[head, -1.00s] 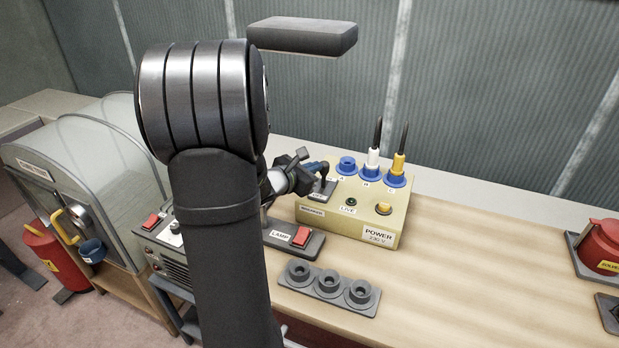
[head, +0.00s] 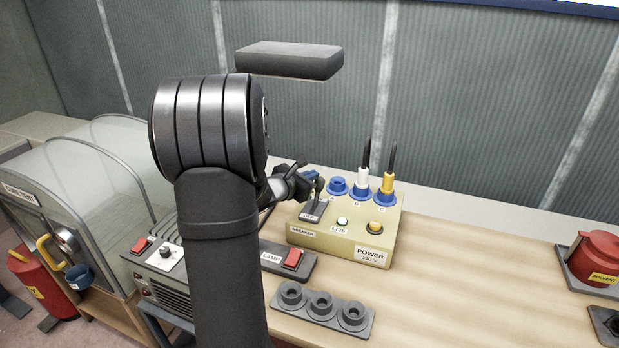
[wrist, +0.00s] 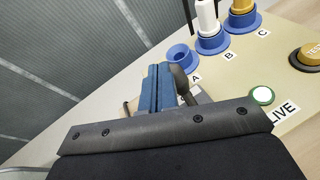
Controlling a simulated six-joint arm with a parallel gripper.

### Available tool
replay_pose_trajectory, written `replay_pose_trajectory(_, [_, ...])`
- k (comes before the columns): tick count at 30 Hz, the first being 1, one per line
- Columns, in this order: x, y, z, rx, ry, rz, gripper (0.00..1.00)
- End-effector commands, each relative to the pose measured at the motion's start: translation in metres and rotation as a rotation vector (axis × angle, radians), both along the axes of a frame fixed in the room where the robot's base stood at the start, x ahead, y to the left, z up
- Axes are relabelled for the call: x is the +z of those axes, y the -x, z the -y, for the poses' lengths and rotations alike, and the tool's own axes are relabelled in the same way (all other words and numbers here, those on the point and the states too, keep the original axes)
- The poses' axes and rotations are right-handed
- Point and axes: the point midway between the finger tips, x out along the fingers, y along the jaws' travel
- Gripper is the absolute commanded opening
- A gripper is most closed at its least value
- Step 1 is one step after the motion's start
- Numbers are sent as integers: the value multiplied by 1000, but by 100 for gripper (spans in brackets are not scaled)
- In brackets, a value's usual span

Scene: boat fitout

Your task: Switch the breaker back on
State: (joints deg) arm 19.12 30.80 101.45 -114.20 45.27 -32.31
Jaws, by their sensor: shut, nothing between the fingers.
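The cream power box (head: 365,240) stands on the bench, with the breaker (head: 312,213) at its left end. The breaker's dark lever (head: 319,188) is partly hidden by my gripper. The LIVE lamp (head: 342,222) glows pale green-white, and it also glows in the wrist view (wrist: 263,96). My gripper (head: 312,176) is at the lever, its blue fingers (wrist: 160,85) shut with nothing between them. A dark rounded part, probably the lever knob, shows just beside the fingers in the wrist view; I cannot tell if they touch.
Blue socket A (head: 338,187) is empty; a white plug (head: 362,180) and a yellow plug (head: 388,183) fill B and C. A lamp switch (head: 292,260) and grey three-ring holder (head: 322,305) lie in front. A red solvent can (head: 596,258) stands right. The middle bench is clear.

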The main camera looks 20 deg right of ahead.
Motion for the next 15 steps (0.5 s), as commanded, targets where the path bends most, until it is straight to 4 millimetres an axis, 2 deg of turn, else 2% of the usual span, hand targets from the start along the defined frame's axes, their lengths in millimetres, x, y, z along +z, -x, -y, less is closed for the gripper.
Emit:
replay_pose_trajectory(11, [0,0,0,0,0,0,0])
replay_pose_trajectory(15, [7,0,0,0,1,2,0])
